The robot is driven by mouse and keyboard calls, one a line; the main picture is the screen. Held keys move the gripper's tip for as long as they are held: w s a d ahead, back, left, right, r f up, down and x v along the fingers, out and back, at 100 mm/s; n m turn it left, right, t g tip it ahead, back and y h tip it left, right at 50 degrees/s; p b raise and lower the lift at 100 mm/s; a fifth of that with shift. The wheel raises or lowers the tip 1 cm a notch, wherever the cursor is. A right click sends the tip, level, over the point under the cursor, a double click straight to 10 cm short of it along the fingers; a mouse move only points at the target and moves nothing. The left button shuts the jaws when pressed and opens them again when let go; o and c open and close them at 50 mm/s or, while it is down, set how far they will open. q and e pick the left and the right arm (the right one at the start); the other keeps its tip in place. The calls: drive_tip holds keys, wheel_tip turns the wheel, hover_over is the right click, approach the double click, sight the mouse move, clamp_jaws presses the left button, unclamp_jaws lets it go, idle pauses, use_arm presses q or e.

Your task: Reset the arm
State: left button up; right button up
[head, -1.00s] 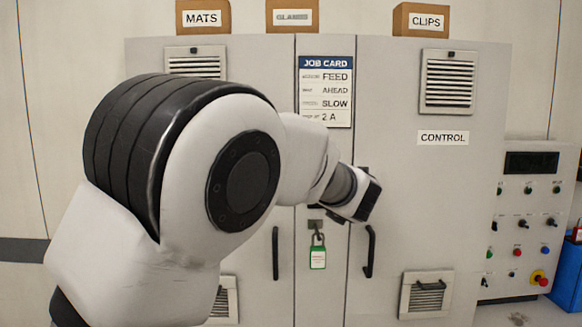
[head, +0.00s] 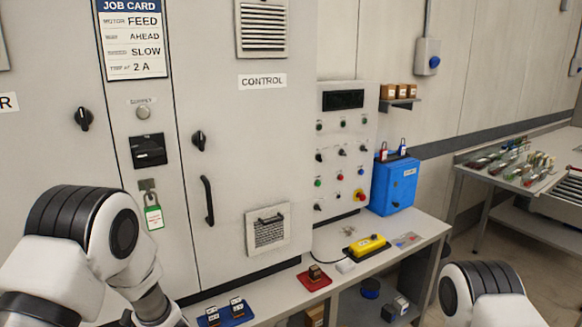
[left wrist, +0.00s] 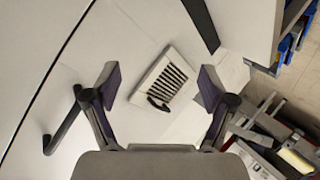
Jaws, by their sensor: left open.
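My left gripper (left wrist: 158,80) is open and empty in the left wrist view, its two dark-padded fingers spread apart. A louvred vent (left wrist: 166,80) on the pale cabinet face shows between and beyond the fingers. In the head view my left arm (head: 85,240) reaches in from the lower left in front of the cabinet and bends down. Its end leaves the picture at the bottom edge, so the fingers are hidden there. Part of my right arm (head: 490,290) shows at the lower right, and its gripper is out of the frame.
Floor shows beyond the bench.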

use_arm(q)
drive_tip(key=s+d+f+m+g+h, duration=0.2)
drive_tip(key=s+f+m, duration=0.2)
drive_tip(key=s+f, duration=0.45)
drive_tip(key=s+d+f+m+g+h, duration=0.15)
drive_tip(key=s+f+m, duration=0.25)
drive_tip(key=s+f, duration=0.5)
drive_tip(key=s+d+f+m+g+h, duration=0.2)
drive_tip(key=s+d+m+h, duration=0.1)
drive_tip(key=s, duration=0.6)
drive_tip(key=s+d+f+m+g+h, duration=0.1)
drive_tip(key=s+d+m+h, duration=0.3)
drive_tip(key=s, duration=0.6)
drive_tip(key=d+m+g, duration=0.1)
drive_tip(key=d+m, duration=0.1)
drive_tip(key=m, duration=0.1)
drive_tip(key=shift+d+f, duration=0.15)
drive_tip(key=shift+f, duration=0.25)
drive_tip(key=shift+g, duration=0.25)
